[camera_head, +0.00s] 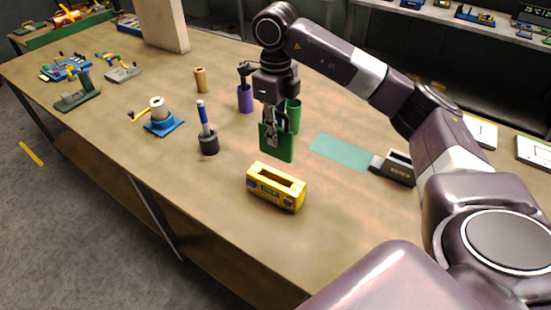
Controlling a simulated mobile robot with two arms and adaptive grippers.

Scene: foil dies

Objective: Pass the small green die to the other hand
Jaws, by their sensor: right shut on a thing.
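The green die (277,146) is a flat, dark green plate, held upright in my right gripper (271,128). The gripper's fingers point down and are shut on its top edge. The plate hangs over the workbench, just behind the yellow holder in the picture; whether its lower edge touches the bench I cannot tell. My left gripper is not in view.
The yellow slotted holder (262,185) stands in front on the workbench (190,200). A green cylinder (294,113) and purple cylinder (246,99) stand behind. A dark cup with a blue-handled tool (208,145) is left. A teal mat (340,152) and dark box (399,168) lie right.

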